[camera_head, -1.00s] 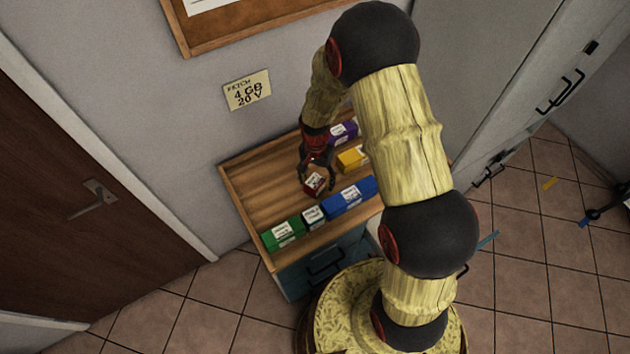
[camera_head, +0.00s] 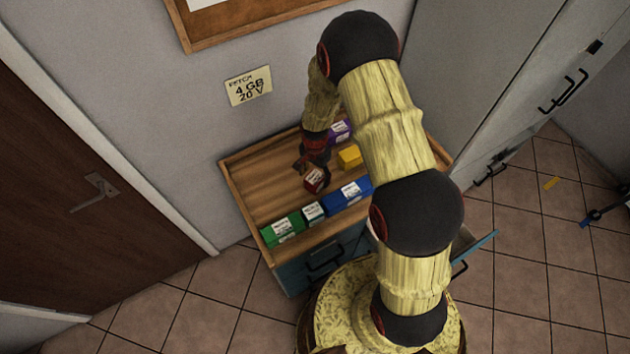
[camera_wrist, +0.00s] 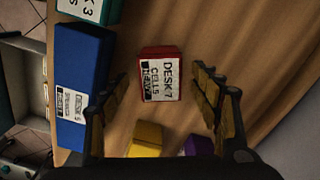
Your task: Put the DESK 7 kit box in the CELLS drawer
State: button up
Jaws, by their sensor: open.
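The red DESK 7 box (camera_wrist: 162,76), with a white label reading CELLS and READY, sits on the wooden cabinet top. It also shows in the head view (camera_head: 314,178). My gripper (camera_head: 313,168) is open, and in the wrist view its fingers (camera_wrist: 165,92) stand on either side of the red box, with gaps between. In the head view a blue drawer edge (camera_head: 482,246) juts out at the right of the cabinet, mostly hidden behind my arm. No CELLS label on a drawer is readable.
A blue box (camera_wrist: 84,85) lies left of the red box in the wrist view. A yellow box (camera_wrist: 146,138) and a purple box (camera_wrist: 196,146) are near my gripper. A green box (camera_head: 282,229) and a teal box (camera_head: 313,212) line the front edge.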

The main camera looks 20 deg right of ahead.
jog(key=shift+f, duration=1.1)
jog(key=c, duration=0.3)
jog(key=c, duration=1.3)
jog(key=shift+r, duration=0.15)
